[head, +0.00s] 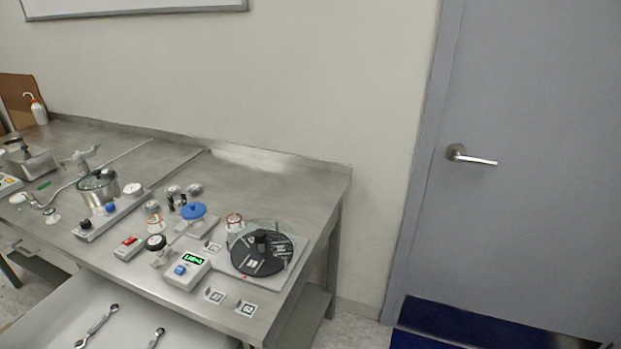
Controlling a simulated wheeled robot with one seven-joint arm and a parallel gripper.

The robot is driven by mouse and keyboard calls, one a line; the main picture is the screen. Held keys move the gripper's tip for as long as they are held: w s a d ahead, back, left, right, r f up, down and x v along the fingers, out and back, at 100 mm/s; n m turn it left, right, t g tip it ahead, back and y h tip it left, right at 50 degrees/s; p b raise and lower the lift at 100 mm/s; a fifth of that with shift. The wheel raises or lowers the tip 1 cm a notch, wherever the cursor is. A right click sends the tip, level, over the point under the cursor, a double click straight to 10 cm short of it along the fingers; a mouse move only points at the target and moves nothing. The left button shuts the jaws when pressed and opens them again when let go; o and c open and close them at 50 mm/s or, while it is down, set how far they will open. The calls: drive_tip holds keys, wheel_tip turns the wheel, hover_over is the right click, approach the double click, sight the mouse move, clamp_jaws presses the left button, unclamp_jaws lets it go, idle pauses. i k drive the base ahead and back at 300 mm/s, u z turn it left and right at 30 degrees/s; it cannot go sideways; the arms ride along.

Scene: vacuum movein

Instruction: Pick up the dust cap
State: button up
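A blue round cap (193,210), which looks like the dust cap, sits near the middle of the cluttered part of the steel bench (260,170). It rests on or above a small grey metal plate (198,229); what holds it underneath is too small to tell. My gripper is not in the head view, so its state and its distance from the cap cannot be seen.
Right of the cap, a black disc (258,266) lies under a clear round cover. A white box with a green display (186,270) stands in front. A steel pot (98,187) stands left. Wrenches (97,326) lie on a pale surface below the bench. A door (540,150) is at right.

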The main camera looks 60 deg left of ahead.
sight(192, 211)
drive_tip(key=i, duration=2.05)
drive_tip(key=u, duration=4.15)
drive_tip(key=i, duration=1.65)
